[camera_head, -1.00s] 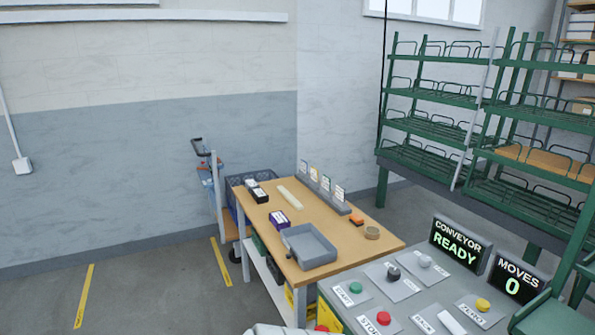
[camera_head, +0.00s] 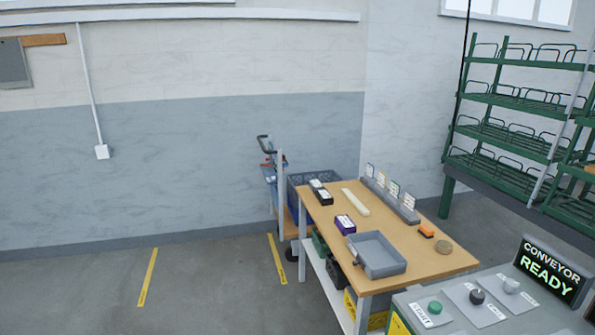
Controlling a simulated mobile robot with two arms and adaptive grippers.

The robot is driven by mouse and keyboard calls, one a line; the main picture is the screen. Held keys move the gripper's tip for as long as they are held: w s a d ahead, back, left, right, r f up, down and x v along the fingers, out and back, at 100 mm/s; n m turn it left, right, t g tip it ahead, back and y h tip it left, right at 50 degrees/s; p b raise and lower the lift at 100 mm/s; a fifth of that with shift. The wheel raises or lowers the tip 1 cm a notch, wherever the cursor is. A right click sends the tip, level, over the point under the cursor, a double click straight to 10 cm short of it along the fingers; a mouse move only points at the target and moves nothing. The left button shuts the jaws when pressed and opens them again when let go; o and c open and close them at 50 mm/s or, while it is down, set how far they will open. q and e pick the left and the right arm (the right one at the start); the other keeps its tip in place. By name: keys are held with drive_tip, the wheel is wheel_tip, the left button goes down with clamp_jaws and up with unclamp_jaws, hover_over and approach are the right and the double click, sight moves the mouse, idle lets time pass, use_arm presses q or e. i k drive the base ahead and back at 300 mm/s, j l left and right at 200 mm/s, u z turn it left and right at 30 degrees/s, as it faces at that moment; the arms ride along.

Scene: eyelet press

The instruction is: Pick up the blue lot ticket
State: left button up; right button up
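A grey holder (camera_head: 388,200) stands along the far right edge of the wooden table and carries several upright white tickets with small coloured tops. The ticket at its far left end (camera_head: 370,170) appears to have a blue top, but it is too small to be sure. Neither of my grippers shows in the head view.
The wooden table (camera_head: 425,262) also holds an open grey tray (camera_head: 378,256), dark boxes, a pale strip (camera_head: 355,202), an orange item (camera_head: 426,231) and a round tan item. A control panel (camera_head: 408,303) stands in front, a green rack (camera_head: 515,125) at right. Floor at left is clear.

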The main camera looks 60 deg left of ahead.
sight(370, 169)
drive_tip(key=i+j+u, duration=0.15)
drive_tip(key=j+u, duration=0.15)
drive_tip(key=j, duration=0.15)
drive_tip(key=i+j+u, duration=0.4)
drive_tip(key=j+u, duration=0.2)
drive_tip(key=j, duration=0.2)
drive_tip(key=i+j, duration=0.35)
drive_tip(key=j, duration=0.15)
drive_tip(key=i+j, duration=0.35)
drive_tip(key=j, duration=0.15)
drive_tip(key=i+j, duration=0.55)
drive_tip(key=j, duration=0.15)
drive_tip(key=i+j, duration=0.25)
drive_tip(key=i+j+z, duration=0.1)
drive_tip(key=j, duration=0.35)
drive_tip(key=i+j, duration=0.5)
drive_tip(key=j, duration=0.2)
drive_tip(key=i+j+z, duration=0.1)
drive_tip(key=j, duration=0.3)
drive_tip(key=i+j, duration=0.3)
